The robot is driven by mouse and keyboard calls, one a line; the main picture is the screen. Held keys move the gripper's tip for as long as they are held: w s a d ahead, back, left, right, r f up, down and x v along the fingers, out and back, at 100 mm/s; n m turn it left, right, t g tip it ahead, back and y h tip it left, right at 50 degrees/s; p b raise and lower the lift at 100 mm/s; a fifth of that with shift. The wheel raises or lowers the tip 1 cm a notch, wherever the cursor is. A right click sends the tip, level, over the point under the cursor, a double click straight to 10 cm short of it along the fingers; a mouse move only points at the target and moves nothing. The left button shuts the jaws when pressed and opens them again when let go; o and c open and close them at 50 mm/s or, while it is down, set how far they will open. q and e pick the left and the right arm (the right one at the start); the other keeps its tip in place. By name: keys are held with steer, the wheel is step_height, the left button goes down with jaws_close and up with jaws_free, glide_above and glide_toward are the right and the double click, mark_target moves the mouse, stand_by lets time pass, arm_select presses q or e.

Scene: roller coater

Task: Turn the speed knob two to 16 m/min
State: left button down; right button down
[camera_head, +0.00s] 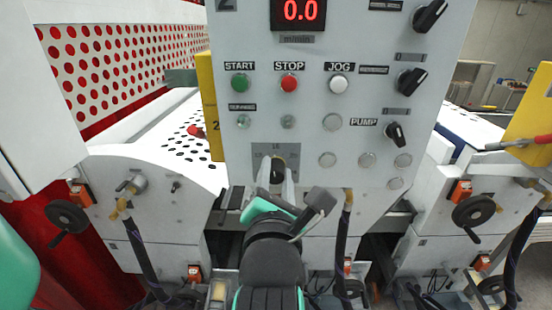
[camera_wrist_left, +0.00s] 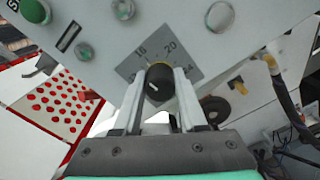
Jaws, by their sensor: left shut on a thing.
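The speed knob (camera_head: 278,171) is a black round knob on a grey dial plate (camera_head: 290,153), low on the light control panel (camera_head: 235,60) marked 2. In the left wrist view the knob (camera_wrist_left: 159,82) has a short white mark on its face, toward the lower left. The dial there shows 16 at upper left and 20 at upper right; other figures are partly covered. My left gripper (camera_head: 279,177) is shut on the knob, with one finger on each side; its fingers also show in the left wrist view (camera_wrist_left: 159,92). My right gripper is not in view.
Above the knob are a red display (camera_head: 299,12) reading 0.0, a green START button (camera_head: 241,84), a red STOP button (camera_head: 289,83) and a white JOG button (camera_head: 338,85). Black selector knobs (camera_head: 411,81) line the right side. Handwheels (camera_head: 67,216) stand out on both sides.

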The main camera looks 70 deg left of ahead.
arm_select(q)
steer(key=shift+r+m+p, duration=0.1)
steer(key=shift+m+p, duration=0.45)
steer(key=shift+m, duration=0.05)
steer(key=shift+c, duration=2.4)
jaws_free()
steer(key=shift+d, duration=0.1)
steer(key=b+v, duration=0.2)
steer(key=v, duration=0.9)
steer(key=shift+s+d, duration=0.15)
steer(key=shift+d, duration=0.05)
